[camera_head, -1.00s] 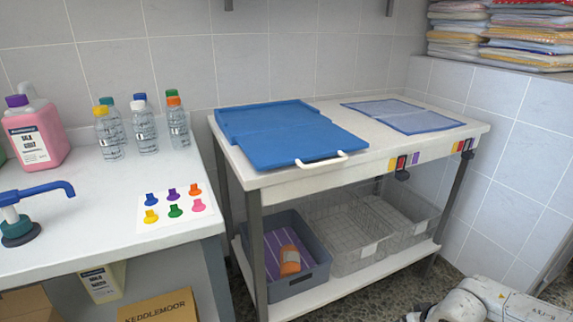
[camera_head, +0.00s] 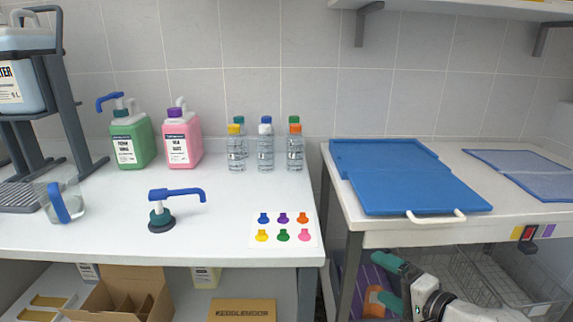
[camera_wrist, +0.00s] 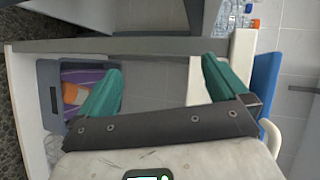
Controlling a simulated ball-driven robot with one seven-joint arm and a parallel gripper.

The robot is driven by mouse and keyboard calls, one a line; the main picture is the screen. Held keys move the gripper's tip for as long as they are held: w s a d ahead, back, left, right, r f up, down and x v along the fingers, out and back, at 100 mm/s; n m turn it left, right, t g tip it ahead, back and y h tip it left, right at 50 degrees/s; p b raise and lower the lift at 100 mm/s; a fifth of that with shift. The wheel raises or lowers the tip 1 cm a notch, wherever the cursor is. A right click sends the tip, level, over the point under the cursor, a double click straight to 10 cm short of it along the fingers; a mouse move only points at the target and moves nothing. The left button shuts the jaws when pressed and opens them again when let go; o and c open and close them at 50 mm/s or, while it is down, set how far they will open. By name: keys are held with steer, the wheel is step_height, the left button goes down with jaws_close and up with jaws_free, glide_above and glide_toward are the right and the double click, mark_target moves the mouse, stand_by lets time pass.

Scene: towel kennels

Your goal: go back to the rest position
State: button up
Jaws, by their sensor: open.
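My gripper (camera_head: 390,285) is in the lower right of the head view, in front of the right-hand table. Its two green fingers are apart with nothing between them. They also show in the wrist view (camera_wrist: 165,85), spread wide and empty. Beyond the left finger in the wrist view is a grey crate (camera_wrist: 47,90) on the lower shelf. It holds a purple striped towel (camera_wrist: 88,78) and an orange rolled item (camera_wrist: 75,94).
The right table (camera_head: 345,208) bears a blue board (camera_head: 420,190) with a white handle and a blue mat (camera_head: 525,172). The left table (camera_head: 110,245) bears green (camera_head: 132,140) and pink (camera_head: 181,140) jugs, several bottles (camera_head: 265,150), a blue-handled pump (camera_head: 165,208) and a coloured clip sheet (camera_head: 283,230).

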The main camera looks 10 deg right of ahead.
steer(key=w+a+r+m+t+p, duration=0.1)
steer(key=a+r+m+t+p, duration=0.3)
steer(key=r, duration=0.6)
steer(key=w+r+m+t+h, duration=0.1)
steer(key=r+m+t, duration=0.1)
steer(key=r+m, duration=0.6)
steer(key=a+r+m+t+p, duration=0.2)
steer(key=r+m+t, duration=0.1)
steer(key=r, duration=0.8)
steer(key=s+d+r+m+h+p, duration=0.25)
steer(key=d+r+m+h, duration=0.3)
steer(key=m+h, duration=0.75)
steer(key=s+d+f+m+g+p, duration=0.25)
steer(key=f+m+g, duration=0.35)
steer(key=m, duration=0.5)
steer(key=s+d+f+m+g+p, duration=0.2)
steer(key=f+m+g+p, duration=0.25)
steer(key=f+m, duration=0.5)
steer(key=s+a+f+m+g+y+p, duration=0.45)
steer(key=s+f+m+g+y, duration=0.2)
steer(key=s+f, duration=0.4)
steer(key=s+a+f+m+g+y+p, duration=0.1)
steer(key=s+a+f+g, duration=0.1)
steer(key=s, duration=0.5)
steer(key=s+a+f+m+g+y+p, duration=0.1)
steer(key=s+a+f+m+g, duration=0.1)
steer(key=s, duration=0.6)
steer(key=shift+a+f+g+y, duration=0.25)
steer(key=shift+g+y, duration=0.05)
steer(key=shift+y, duration=0.05)
